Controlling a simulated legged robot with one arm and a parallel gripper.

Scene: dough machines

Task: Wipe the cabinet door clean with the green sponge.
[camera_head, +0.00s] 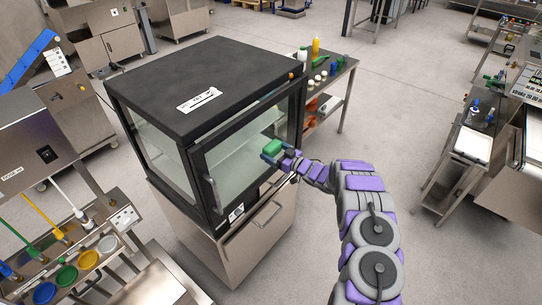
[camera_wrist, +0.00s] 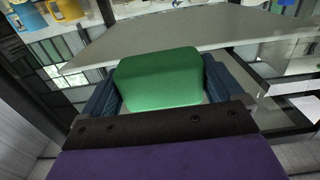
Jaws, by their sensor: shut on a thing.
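The cabinet (camera_head: 205,88) is a black-topped glass case on a steel base. Its framed glass door (camera_head: 237,156) faces my arm and looks shut. My gripper (camera_head: 271,152) is in front of the right part of the door. It is shut on the green sponge (camera_head: 272,146), which also shows between the two blue fingers in the wrist view (camera_wrist: 158,78). The sponge is close to the glass; I cannot tell whether it touches. No clear dirt mark shows on the door at this size.
A steel side table (camera_head: 345,68) with bottles and small items stands behind the cabinet at the right. A rack with coloured bowls (camera_head: 66,275) and brushes is at the lower left. A steel cart (camera_head: 470,145) stands at the right. The floor between is clear.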

